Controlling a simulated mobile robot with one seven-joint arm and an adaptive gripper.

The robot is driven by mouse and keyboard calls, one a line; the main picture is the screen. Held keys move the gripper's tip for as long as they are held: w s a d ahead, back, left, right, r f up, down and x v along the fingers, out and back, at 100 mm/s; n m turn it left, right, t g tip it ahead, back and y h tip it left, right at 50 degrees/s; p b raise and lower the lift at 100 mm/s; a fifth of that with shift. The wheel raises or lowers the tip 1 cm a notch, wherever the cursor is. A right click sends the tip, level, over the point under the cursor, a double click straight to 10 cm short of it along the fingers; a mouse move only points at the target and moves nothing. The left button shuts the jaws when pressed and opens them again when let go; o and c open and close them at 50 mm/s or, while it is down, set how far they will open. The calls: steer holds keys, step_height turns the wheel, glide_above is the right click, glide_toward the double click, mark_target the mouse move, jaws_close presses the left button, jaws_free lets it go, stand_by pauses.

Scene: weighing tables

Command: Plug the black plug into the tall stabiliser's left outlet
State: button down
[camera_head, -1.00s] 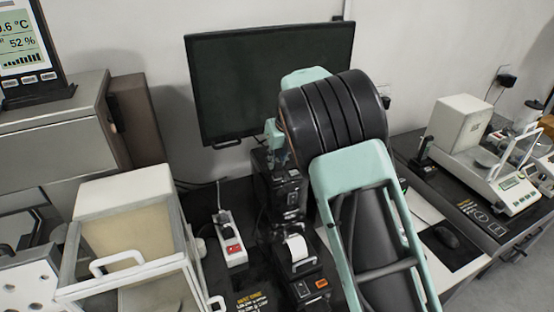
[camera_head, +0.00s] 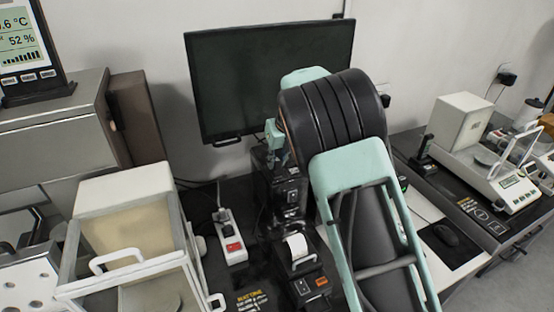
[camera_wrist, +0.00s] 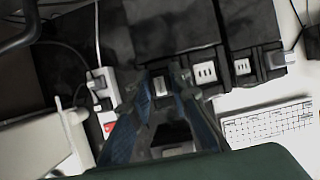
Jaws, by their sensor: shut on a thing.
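The tall stabiliser is a black upright unit (camera_head: 288,190) below the monitor in the head view. In the wrist view its dark body (camera_wrist: 150,28) is at top centre, with a pale slotted outlet (camera_wrist: 205,73) on the right of its face. My gripper (camera_wrist: 166,82) has its blue fingers at the left part of that face. A small pale-faced piece shows between the fingertips; I cannot tell whether it is the left outlet or part of the held plug. My gripper is shut on the black plug, which is mostly hidden.
A white power strip (camera_head: 231,240) with a red switch lies left of the stabiliser. A small printer (camera_head: 299,252) stands in front. A lower black unit (camera_wrist: 248,20) with an outlet is to the right. A glass-sided balance (camera_head: 130,262) stands at the left.

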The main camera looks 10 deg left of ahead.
mark_target(277, 160)
steer(key=shift+f, duration=0.4)
steer(key=c, duration=1.1)
jaws_free()
steer(key=shift+c, duration=0.2)
steer(key=shift+r, duration=0.1)
steer(key=shift+p+v, duration=1.65)
steer(key=shift+v, duration=2)
steer(key=shift+d, duration=0.1)
